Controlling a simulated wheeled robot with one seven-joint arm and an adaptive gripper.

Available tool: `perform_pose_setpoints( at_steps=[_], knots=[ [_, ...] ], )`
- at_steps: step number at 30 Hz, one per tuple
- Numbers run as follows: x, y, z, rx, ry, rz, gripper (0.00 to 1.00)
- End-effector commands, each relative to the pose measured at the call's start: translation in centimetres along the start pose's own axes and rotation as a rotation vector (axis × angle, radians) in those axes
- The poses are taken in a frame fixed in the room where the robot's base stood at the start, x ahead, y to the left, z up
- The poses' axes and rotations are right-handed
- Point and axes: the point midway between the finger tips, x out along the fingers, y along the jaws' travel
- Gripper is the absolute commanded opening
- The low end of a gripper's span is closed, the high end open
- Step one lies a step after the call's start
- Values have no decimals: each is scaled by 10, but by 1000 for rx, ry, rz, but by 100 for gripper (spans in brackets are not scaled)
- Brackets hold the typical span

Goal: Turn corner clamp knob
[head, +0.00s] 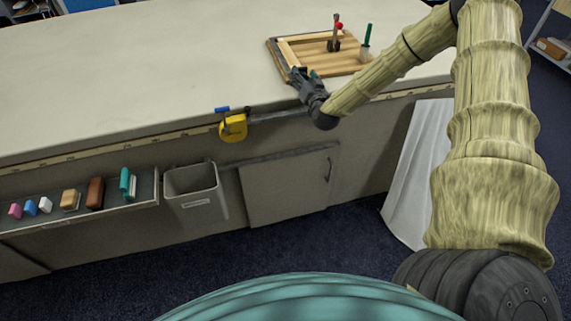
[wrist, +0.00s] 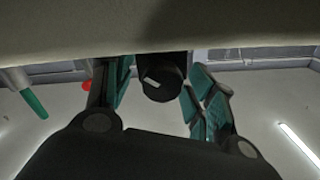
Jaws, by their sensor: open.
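A black round knob (wrist: 160,82) with a white mark on its face shows in the wrist view, between the teal-padded fingers of my gripper (wrist: 158,92). The fingers are apart, one on each side of the knob; I cannot tell whether either touches it. In the head view my gripper (head: 304,78) is at the near left corner of a wooden frame (head: 300,39) on a board (head: 345,66). The knob cannot be made out there; the gripper probably covers it.
A red-tipped upright clamp (head: 335,40) and a green-handled tool (head: 367,40) stand on the board. A yellow object (head: 233,128) hangs at the table's front edge. A grey bin (head: 195,190) and a shelf of small blocks (head: 80,208) are below. The table's left is clear.

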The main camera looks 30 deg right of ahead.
Motion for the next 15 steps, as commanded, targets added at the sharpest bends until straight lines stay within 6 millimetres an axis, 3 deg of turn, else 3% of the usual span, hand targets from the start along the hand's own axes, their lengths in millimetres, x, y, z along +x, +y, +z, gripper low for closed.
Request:
perform_pose_setpoints(
  at_steps=[15],
  knots=[
    [1,-4,-4,-418,1,-1,56]
  ],
)
